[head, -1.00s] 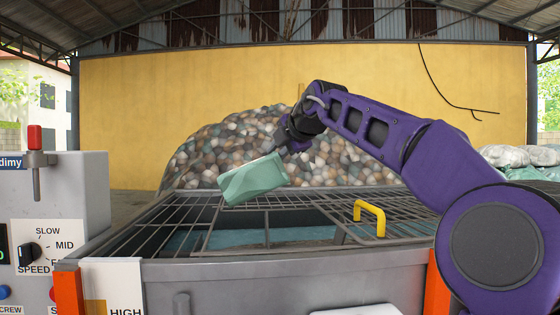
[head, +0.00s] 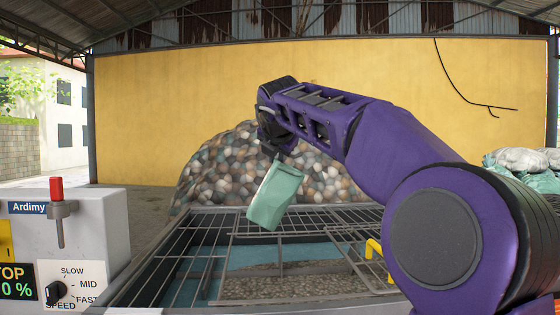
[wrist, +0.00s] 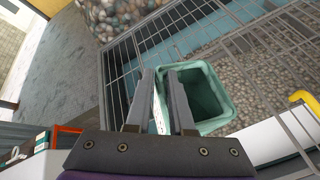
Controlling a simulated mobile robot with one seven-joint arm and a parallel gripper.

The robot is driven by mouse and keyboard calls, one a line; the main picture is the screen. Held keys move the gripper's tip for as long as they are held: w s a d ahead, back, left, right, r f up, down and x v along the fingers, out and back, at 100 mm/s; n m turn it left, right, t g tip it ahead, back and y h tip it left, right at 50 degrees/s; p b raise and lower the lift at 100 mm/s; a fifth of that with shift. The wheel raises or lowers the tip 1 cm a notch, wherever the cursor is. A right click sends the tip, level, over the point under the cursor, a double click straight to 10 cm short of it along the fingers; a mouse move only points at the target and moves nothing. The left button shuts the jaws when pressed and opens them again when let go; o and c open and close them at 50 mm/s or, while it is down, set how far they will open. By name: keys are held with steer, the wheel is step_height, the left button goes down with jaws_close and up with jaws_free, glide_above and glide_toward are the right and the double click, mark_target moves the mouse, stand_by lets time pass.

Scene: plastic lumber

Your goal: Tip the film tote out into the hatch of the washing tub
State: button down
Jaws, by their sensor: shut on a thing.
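The pale green film tote (head: 275,197) hangs steeply tilted above the washing tub's grate in the head view. My gripper (wrist: 159,76) is shut on the tote's rim, with one finger on each side of its wall. In the wrist view I look into the open tote (wrist: 207,92); its inside looks dark green and I see no film in it. The washing tub (head: 235,303) has an opening in its grate, the hatch (head: 255,257), below the tote. Blue water and a grey-brown speckled layer show through it.
A raised grate panel with a yellow handle (head: 376,252) stands right of the opening. A grey control box (head: 75,230) with a red-topped lever is at the left. A speckled heap (head: 215,170) rises behind the tub. Pale sacks (head: 525,160) lie at far right.

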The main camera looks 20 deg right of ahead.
steer(key=r+n+h, duration=0.1)
steer(key=a+r+n+h, duration=0.1)
steer(key=shift+w+r, duration=0.15)
steer(key=shift+r, duration=0.2)
steer(key=shift+r+n+h, duration=0.65)
steer(key=shift+n+h, duration=0.05)
steer(key=shift+h, duration=0.1)
steer(key=shift+a, duration=0.1)
